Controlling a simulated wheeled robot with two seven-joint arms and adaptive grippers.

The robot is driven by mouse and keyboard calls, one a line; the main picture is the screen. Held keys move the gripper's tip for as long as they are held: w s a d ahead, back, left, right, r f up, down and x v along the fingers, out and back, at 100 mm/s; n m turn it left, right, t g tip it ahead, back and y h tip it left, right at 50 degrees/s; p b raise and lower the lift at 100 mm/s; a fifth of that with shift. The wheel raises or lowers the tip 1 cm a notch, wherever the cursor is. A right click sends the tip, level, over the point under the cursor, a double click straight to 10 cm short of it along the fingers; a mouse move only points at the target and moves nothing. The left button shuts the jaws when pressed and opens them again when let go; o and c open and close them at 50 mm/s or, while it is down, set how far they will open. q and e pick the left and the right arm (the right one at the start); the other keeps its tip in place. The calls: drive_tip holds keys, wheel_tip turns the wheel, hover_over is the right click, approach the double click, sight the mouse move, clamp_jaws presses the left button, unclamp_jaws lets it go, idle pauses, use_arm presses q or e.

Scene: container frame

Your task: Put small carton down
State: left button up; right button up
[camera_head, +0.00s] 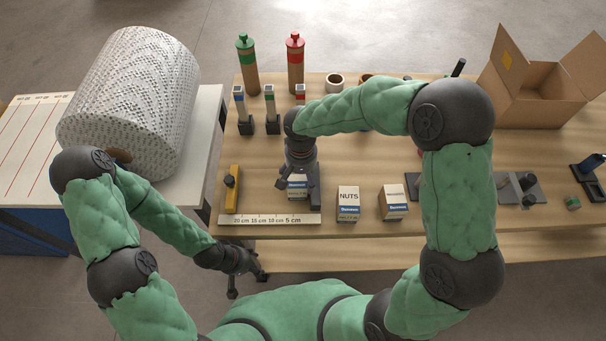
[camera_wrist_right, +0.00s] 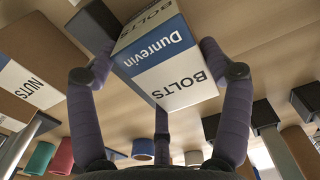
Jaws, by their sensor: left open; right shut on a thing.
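The small carton (camera_head: 297,191), white and brown with a blue band, is at the front left of the table, just behind the ruler strip. It reads BOLTS in the right wrist view (camera_wrist_right: 165,62). My right gripper (camera_head: 299,178) comes down over it and is shut on it, with fingers on both sides. My gripper hides most of the carton in the head view, and I cannot tell whether its base touches the table. My left gripper (camera_head: 245,270) is open and empty, low in front of the table's left front edge.
The NUTS carton (camera_head: 348,204) and another carton (camera_head: 394,203) stand to the right. A white ruler strip (camera_head: 270,219) runs along the front edge; a yellow tool (camera_head: 232,190) lies left. Bottles and small stands are behind. An open cardboard box (camera_head: 540,95) is back right.

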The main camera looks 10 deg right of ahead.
sight(301, 176)
drive_tip(key=shift+a, duration=0.1)
drive_tip(key=o, duration=1.4)
drive_tip(key=shift+s+f, duration=0.1)
drive_tip(key=shift+f, duration=0.05)
drive_tip(key=shift+r, duration=0.45)
wheel_tip(301, 176, up, 12)
drive_tip(key=p, duration=0.3)
drive_tip(key=shift+f, duration=0.25)
